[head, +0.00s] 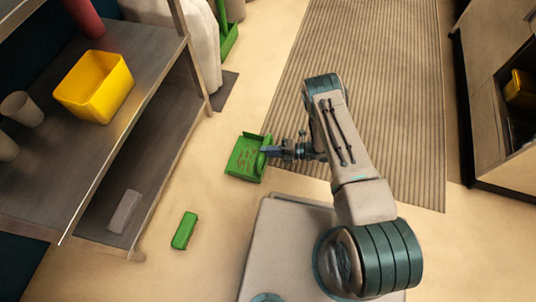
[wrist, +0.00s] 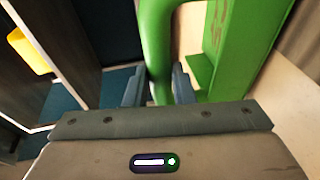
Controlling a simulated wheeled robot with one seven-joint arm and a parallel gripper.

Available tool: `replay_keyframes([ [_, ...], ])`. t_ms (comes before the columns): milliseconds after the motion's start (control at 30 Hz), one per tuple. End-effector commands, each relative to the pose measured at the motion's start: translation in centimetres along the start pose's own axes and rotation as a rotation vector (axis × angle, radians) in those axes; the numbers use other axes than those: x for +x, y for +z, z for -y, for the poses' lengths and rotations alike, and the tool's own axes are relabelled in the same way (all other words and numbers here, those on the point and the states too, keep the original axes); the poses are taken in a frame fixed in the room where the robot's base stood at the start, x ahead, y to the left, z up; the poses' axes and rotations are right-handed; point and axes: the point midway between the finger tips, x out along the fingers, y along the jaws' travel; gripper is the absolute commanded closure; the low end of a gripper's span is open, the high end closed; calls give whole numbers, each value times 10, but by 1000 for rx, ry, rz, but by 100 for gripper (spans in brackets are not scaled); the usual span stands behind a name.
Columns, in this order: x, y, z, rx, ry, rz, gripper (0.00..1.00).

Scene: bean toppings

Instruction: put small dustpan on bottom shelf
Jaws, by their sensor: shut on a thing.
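The small green dustpan (head: 243,160) is in the middle of the head view, left of my arm, over the floor beside the shelf unit. My gripper (head: 268,151) is shut on the dustpan's handle side. In the wrist view, the green handle (wrist: 156,40) runs between the two fingers (wrist: 158,88), with the dustpan's body to the right. I cannot tell exactly how high it is above the floor. The bottom shelf (head: 135,150) is at the left of the head view, under the upper shelf (head: 85,125), which hides part of it.
A grey block (head: 124,211) lies near the bottom shelf's front end. A green brush-like block (head: 184,230) lies on the floor before the shelf. A yellow bin (head: 95,87) and cups (head: 21,108) stand on the upper shelf. A larger green tool (head: 229,38) stands behind. A striped rug (head: 390,110) lies right.

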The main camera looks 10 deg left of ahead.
Motion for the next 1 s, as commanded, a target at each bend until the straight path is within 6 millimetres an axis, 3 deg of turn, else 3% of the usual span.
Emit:
replay_keyframes([
  [67,3,1,13,-2,0,-2,100],
  [367,2,1,13,-2,0,0,100],
  [400,2,1,13,-1,0,0,66],
  [433,2,1,13,-1,0,0,58],
  [467,2,1,13,-1,0,0,56],
  [767,0,1,12,-1,0,0,56],
  [1000,-35,2,9,0,0,6,56],
])
